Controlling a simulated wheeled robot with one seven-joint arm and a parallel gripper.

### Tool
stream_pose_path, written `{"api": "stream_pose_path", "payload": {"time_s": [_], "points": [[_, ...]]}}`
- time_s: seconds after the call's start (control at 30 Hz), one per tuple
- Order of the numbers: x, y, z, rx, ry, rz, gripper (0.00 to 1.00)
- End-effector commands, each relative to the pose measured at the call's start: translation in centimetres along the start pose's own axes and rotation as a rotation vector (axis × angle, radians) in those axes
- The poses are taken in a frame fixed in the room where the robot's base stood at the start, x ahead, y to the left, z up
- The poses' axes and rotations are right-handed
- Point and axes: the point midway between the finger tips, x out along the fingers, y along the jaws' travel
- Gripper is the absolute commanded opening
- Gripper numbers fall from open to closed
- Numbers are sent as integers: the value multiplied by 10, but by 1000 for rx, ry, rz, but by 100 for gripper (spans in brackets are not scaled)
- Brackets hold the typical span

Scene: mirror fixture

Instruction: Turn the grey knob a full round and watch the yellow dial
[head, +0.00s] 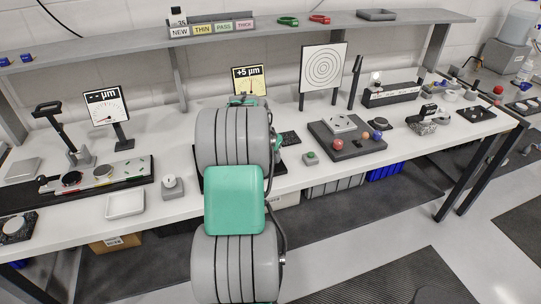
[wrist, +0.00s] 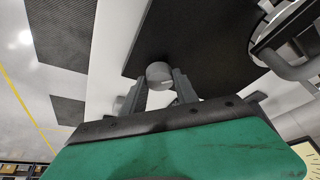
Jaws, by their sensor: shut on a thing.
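The grey knob (wrist: 159,73) shows in the wrist view as a short round cylinder with a pale mark on it. My gripper (wrist: 160,82) has one finger on each side of it and is shut on it. In the head view my arm hides the knob and the fingers. The yellow dial (head: 248,79) stands behind my arm in the head view and reads "+5 µm"; its lower part is hidden. A pale yellow face at the right edge of the wrist view (wrist: 311,155) looks like part of this dial.
A white dial (head: 105,106) stands to the left on the white bench (head: 300,180). A ringed target (head: 322,66) and a dark board (head: 347,148) with balls are to the right. A white tray (head: 125,204) sits at the front left. A shelf (head: 230,27) runs above.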

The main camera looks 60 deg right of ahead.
Motion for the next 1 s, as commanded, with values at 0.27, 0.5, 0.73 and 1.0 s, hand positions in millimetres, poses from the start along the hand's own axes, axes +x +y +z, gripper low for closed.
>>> {"api": "stream_pose_path", "payload": {"time_s": [0.27, 0.5, 0.73, 1.0], "points": [[0, 0, 0, 0, 0, 0, 0], [0, 0, 0, -7, 0, -3, 0], [1, 1, 0, -68, 0, -29, 0], [3, 3, 0, -243, 2, -102, 0]]}}
